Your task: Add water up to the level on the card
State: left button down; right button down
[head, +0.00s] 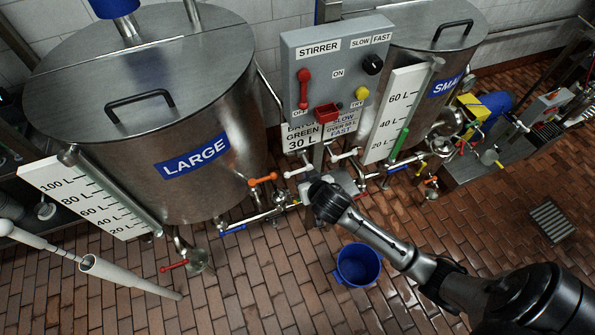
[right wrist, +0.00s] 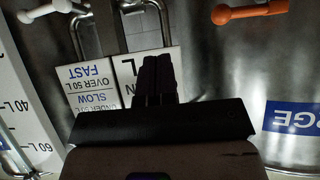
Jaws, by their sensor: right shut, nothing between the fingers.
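Between the tanks are an orange handle (head: 263,180) and white handles (head: 298,171) (head: 345,155). My right gripper (head: 318,188) is shut and empty below the card; it also shows in the right wrist view (right wrist: 157,75). My left gripper is out of view.
The stirrer box (head: 337,70) stands on a post between the tanks. A blue bucket (head: 358,265) is on the brick floor below my right forearm. A yellow and blue pump (head: 485,110) is at the right. Red (head: 173,266) and blue (head: 233,230) handles sit low by the large tank.

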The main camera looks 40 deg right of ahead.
aim_at(296, 173)
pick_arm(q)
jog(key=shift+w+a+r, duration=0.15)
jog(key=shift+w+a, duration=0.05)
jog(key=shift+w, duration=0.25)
pick_arm(e)
jog(key=shift+f, duration=0.1)
